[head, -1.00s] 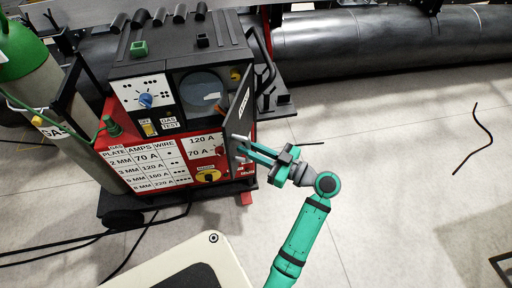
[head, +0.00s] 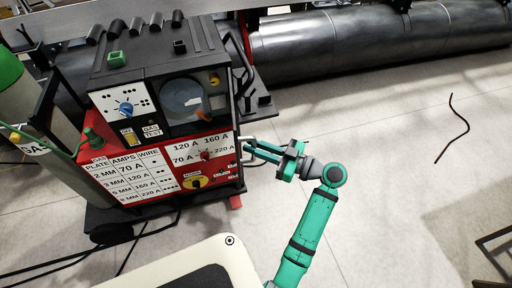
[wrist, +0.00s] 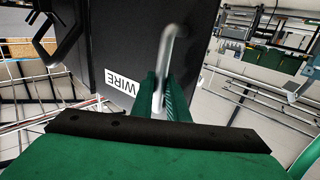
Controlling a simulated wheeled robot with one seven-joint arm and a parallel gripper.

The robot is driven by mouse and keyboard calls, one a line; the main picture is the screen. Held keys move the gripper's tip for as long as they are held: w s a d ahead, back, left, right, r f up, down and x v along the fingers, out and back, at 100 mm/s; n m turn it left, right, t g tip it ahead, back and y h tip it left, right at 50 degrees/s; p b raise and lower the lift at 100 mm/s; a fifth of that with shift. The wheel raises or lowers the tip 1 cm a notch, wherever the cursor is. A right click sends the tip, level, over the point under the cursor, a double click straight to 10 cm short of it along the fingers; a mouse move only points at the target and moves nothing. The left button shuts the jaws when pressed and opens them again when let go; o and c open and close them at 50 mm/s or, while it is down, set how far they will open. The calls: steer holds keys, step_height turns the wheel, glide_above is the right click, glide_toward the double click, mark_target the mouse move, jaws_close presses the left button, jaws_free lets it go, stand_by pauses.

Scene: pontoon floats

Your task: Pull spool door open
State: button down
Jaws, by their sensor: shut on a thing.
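The welding machine's spool door stands open, its dark panel with a "WIRE" label (wrist: 122,82) filling the middle of the wrist view. In the head view the door is seen almost edge-on at the machine's right side. The spool compartment (head: 188,97) is uncovered, with a grey round spool inside. A bent metal handle (wrist: 166,62) stands out from the door. My green gripper (head: 252,147) is shut on this handle, which passes between the two fingers in the wrist view (wrist: 160,97). The fingertips are partly hidden in both views.
The machine's front carries a blue knob (head: 126,109) and a red-and-white amps chart (head: 150,165). A green gas cylinder (head: 12,85) stands at left. A large grey pipe (head: 375,40) lies behind.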

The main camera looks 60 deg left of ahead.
steer(key=shift+a, duration=0.2)
steer(key=c, duration=1.7)
jaws_free()
steer(key=shift+a+f, duration=0.1)
steer(key=v, duration=1.1)
steer(key=shift+s, duration=0.1)
